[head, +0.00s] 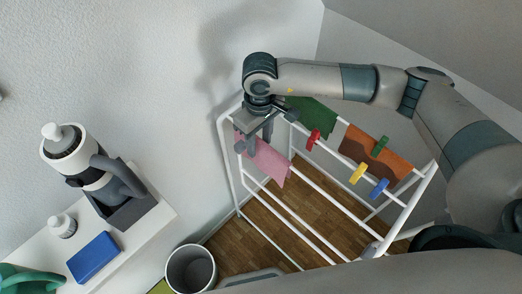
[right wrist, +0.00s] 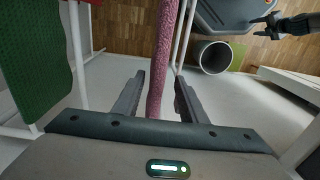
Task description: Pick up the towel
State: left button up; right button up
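A pink towel (head: 264,158) hangs over a bar at the left end of the white drying rack (head: 320,187). My right gripper (head: 256,141) points down at this towel from above. In the right wrist view, the pink towel (right wrist: 164,60) shows edge-on as a narrow strip running between the two spread fingers (right wrist: 158,95). Gaps show on both sides, so the gripper is open and not clamped on it. My left gripper (right wrist: 268,27) appears small and dark at the upper right of the wrist view, its fingers apart; it is outside the head view.
A green cloth (head: 314,112) and an orange-brown cloth (head: 372,153) hang nearby. Red (head: 313,139), yellow (head: 357,174), blue (head: 379,187) and green (head: 381,146) clips sit on the rack. A bin (head: 190,270) stands on the floor. A white shelf (head: 150,222) holds several items.

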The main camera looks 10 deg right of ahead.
aim_at(261, 154)
jog(key=f+p, duration=0.1)
jog(key=f, duration=0.1)
jog(key=shift+s+d+f+p, duration=0.2)
jog(key=shift+d+f+p, duration=0.1)
jog(key=shift+f+p, duration=0.1)
jog(key=shift+f, duration=0.7)
jog(key=shift+c, duration=0.5)
grip_shut()
